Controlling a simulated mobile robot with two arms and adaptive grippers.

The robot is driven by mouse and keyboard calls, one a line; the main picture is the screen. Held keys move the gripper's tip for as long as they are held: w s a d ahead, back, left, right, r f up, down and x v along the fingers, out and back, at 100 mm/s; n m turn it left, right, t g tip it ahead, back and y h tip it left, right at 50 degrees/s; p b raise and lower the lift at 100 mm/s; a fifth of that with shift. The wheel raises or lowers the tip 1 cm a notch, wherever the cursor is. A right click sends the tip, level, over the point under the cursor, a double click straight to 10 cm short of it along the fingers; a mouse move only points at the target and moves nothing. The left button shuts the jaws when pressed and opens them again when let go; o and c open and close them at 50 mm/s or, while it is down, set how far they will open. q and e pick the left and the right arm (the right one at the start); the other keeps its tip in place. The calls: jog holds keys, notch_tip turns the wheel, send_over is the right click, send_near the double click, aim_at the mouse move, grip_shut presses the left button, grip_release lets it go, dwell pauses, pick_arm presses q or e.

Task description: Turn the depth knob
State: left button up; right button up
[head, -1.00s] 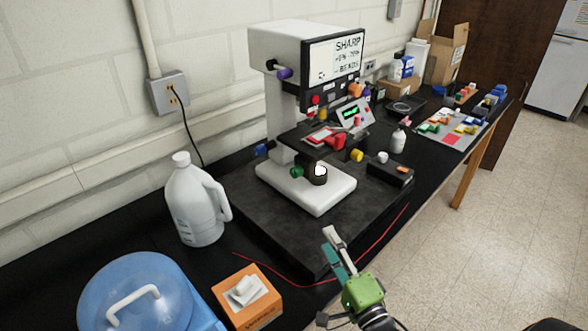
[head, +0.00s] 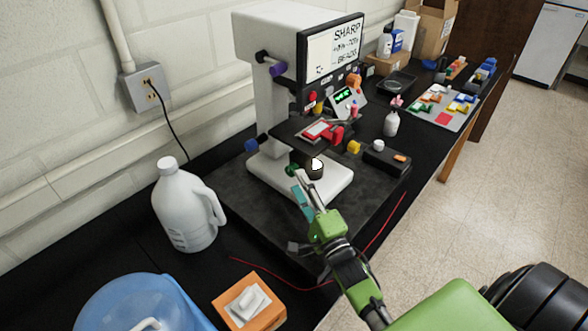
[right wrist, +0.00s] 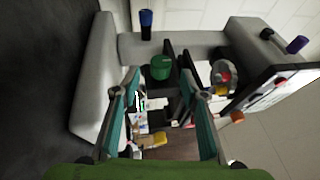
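A white microscope-like machine (head: 268,62) stands on a dark slab and carries several coloured knobs. No readable label tells which is the depth knob. The green knob (head: 292,170) is low on the machine, by the dark stage; it also shows between my fingers in the right wrist view (right wrist: 162,67). Contact cannot be told. My left gripper is out of view.
A white jug (head: 186,212) stands left of the machine. An orange box (head: 250,303) and a blue lidded container (head: 135,305) are at the front left. A small black box (head: 385,160) and white bottle (head: 391,124) stand to the right.

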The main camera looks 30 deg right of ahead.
aim_at(292, 170)
jog(key=shift+w+d+r+p, duration=0.1)
jog(key=shift+w+r+p, duration=0.15)
jog(key=shift+w, duration=0.75)
jog(key=shift+w+d+r+p, duration=0.15)
jog(key=shift+w+p, duration=0.1)
jog(key=shift+w, duration=0.75)
jog(key=shift+a, duration=0.1)
jog(key=c, duration=1.1)
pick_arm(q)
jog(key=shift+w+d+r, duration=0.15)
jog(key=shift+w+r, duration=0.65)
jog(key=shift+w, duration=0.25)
pick_arm(e)
jog(key=shift+r, duration=0.1)
